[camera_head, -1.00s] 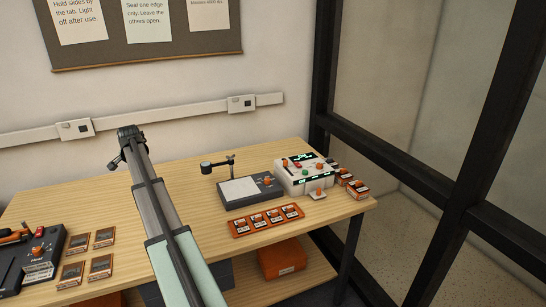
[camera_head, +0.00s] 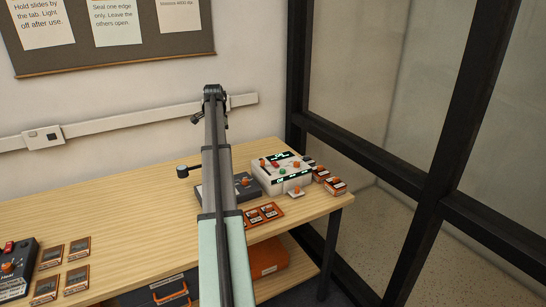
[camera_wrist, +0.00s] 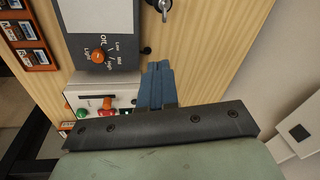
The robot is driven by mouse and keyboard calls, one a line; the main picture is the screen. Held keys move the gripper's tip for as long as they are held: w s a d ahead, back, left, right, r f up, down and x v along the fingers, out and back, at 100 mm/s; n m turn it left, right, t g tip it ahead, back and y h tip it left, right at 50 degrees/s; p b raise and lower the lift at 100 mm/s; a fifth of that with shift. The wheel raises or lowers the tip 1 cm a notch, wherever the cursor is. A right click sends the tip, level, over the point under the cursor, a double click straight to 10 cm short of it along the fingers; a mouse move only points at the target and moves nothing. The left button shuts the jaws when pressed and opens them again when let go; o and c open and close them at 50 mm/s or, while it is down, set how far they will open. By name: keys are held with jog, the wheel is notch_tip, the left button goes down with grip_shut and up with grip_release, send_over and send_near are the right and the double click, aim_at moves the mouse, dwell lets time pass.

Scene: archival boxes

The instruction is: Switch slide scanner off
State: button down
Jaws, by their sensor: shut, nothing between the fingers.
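The slide scanner is a white box (camera_head: 281,174) with a green-lit display and red, green and orange controls on top, at the right end of the table. In the wrist view part of the white scanner (camera_wrist: 88,95) shows left of the fingers, with a slot, a green button (camera_wrist: 83,112), a red button (camera_wrist: 108,113) and an orange knob. My gripper (camera_wrist: 158,66) has blue fingers, shut and empty, beside the scanner; contact cannot be told. In the head view my arm hides the fingers. The scanner's switch position cannot be read.
A dark light pad (camera_head: 246,188) with an orange knob stands left of the scanner, partly behind my arm. An orange slide tray (camera_head: 264,214) lies in front. Orange slide boxes (camera_head: 335,186) sit to the right, near the black-framed glass. The table's middle left is clear.

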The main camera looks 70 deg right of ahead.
jog(key=s+d+r+m, duration=0.1)
jog(key=s+d, duration=0.2)
jog(key=s, duration=0.4)
jog(key=s+d+r+m+y, duration=0.1)
jog(key=s+d+r, duration=0.1)
jog(key=s, duration=0.5)
jog(key=s+d+r+m, duration=0.1)
jog(key=s+d, duration=0.2)
jog(key=s, duration=0.4)
jog(key=shift+s+d+r+g+y, duration=0.15)
jog(key=shift+d+r+g+y, duration=0.15)
jog(key=shift+g, duration=0.1)
jog(key=shift+f, duration=0.15)
send_over(273, 162)
notch_tip(273, 162, down, 12)
jog(key=shift+d, duration=0.15)
jog(key=shift+f, duration=0.95)
jog(key=shift+d+f, duration=0.1)
jog(key=shift+f, duration=0.15)
jog(key=shift+r, duration=0.1)
